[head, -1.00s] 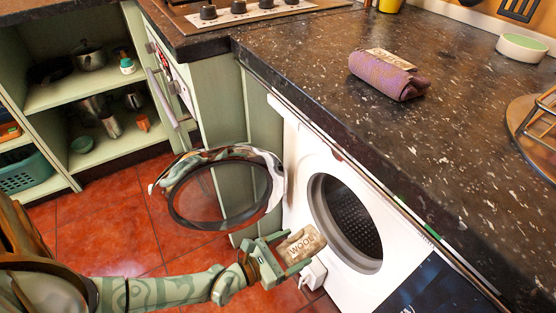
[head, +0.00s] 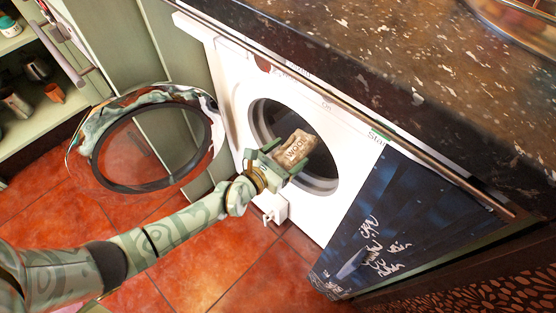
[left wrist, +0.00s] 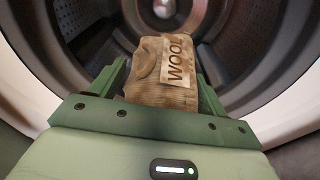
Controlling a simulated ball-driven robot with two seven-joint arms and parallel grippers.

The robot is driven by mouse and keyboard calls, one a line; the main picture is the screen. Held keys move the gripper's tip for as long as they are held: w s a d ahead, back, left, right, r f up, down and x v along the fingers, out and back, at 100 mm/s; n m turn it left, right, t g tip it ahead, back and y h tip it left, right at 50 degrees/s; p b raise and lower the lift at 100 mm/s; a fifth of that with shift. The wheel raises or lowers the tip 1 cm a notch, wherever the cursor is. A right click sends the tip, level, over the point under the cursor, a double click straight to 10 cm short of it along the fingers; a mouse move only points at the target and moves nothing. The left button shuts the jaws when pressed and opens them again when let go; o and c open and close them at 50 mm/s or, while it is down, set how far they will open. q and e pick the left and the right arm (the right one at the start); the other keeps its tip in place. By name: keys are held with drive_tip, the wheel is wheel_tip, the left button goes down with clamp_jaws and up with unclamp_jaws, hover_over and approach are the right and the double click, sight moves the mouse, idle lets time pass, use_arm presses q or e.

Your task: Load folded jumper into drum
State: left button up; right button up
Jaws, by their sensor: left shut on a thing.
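The folded jumper (head: 297,146) is a small tan bundle with a WOOL label. My left gripper (head: 287,156) is shut on it, one finger on each side. In the head view they overlap the round opening of the washing machine's drum (head: 286,116). In the left wrist view the jumper (left wrist: 155,86) points into the drum (left wrist: 92,45), with the opening's rim around it and the perforated wall beyond. How deep the jumper sits in the opening is hard to tell. My right gripper is not in view.
The machine's round door (head: 208,150) stands wide open to the left. The dark speckled worktop (head: 400,65) runs above the white front (head: 232,85). A dark blue cloth or panel (head: 385,215) with white writing is at the right. The red tiled floor (head: 200,255) is clear.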

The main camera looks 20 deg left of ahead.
use_arm(q)
drive_tip(key=shift+w+d+f+b, duration=0.25)
drive_tip(key=shift+w+f, duration=0.05)
drive_tip(key=shift+w, duration=0.35)
drive_tip(key=shift+w+d+f+b, duration=0.2)
drive_tip(key=shift+w+d+f, duration=0.1)
drive_tip(key=shift+w, duration=0.3)
drive_tip(key=shift+f+x, duration=0.25)
drive_tip(key=shift+x, duration=1.45)
drive_tip(key=shift+f+x, duration=0.2)
drive_tip(key=shift+x, duration=1.5)
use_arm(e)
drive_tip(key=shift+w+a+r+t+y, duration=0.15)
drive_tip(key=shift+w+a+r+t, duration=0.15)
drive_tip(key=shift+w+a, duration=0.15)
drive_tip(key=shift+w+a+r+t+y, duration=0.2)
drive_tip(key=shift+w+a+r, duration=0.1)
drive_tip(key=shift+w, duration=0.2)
use_arm(q)
drive_tip(key=shift+a, duration=0.1)
drive_tip(key=o, duration=1)
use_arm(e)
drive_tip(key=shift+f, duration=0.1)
